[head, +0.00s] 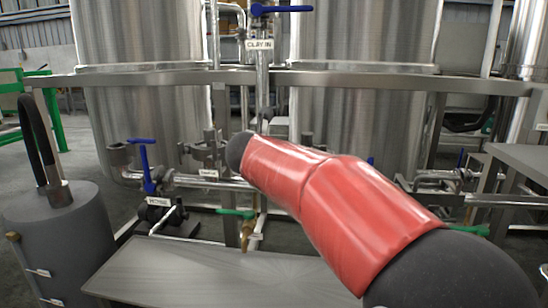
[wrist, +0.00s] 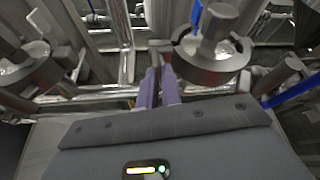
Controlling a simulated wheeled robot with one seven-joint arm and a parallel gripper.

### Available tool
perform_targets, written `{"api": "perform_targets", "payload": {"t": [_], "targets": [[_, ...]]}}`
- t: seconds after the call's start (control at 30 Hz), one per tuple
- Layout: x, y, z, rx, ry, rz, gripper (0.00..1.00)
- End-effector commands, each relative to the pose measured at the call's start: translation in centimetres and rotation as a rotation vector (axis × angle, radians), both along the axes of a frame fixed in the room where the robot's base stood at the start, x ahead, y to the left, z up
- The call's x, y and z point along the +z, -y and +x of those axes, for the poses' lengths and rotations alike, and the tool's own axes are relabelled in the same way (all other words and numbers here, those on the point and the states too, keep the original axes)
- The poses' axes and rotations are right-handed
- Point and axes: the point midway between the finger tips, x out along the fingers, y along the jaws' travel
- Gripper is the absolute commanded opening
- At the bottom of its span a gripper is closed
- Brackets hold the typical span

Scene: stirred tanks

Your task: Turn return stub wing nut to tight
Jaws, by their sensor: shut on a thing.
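My gripper (wrist: 160,78) shows in the wrist view as two purple fingers reaching up from the grey gripper body. The fingers are close together, shut on a small grey metal piece, the wing nut (wrist: 160,46), at their tips. Just right of it is a round steel clamp (wrist: 208,65) around a pipe stub (wrist: 219,22). The wing nut sits at the left side of this clamp. How far it is turned I cannot tell. In the head view, my red arm hides my gripper. A clamped fitting (head: 210,151) with a small label shows left of my arm.
Another clamp fitting (wrist: 28,68) stands left in the wrist view. Blue-handled valves (head: 149,165) and pipes surround the work spot. Two steel tanks (head: 145,40) stand behind a horizontal frame beam (head: 170,78). A grey cylinder (head: 62,235) and a bare metal table (head: 200,275) are in front.

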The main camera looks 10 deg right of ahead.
Motion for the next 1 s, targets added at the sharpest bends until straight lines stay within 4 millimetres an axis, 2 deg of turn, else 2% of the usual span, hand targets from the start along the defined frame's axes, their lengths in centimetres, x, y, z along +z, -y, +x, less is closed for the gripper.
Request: {"api": "perform_targets", "payload": {"t": [0.4,0.97,1.0], "targets": [[-0.21,0.52,-0.01,-0.006,0.056,0.177,0.00],[-0.31,0.49,0.00,-0.006,0.062,0.202,0.00],[-0.32,0.50,0.00,-0.006,0.062,0.202,0.11]]}}
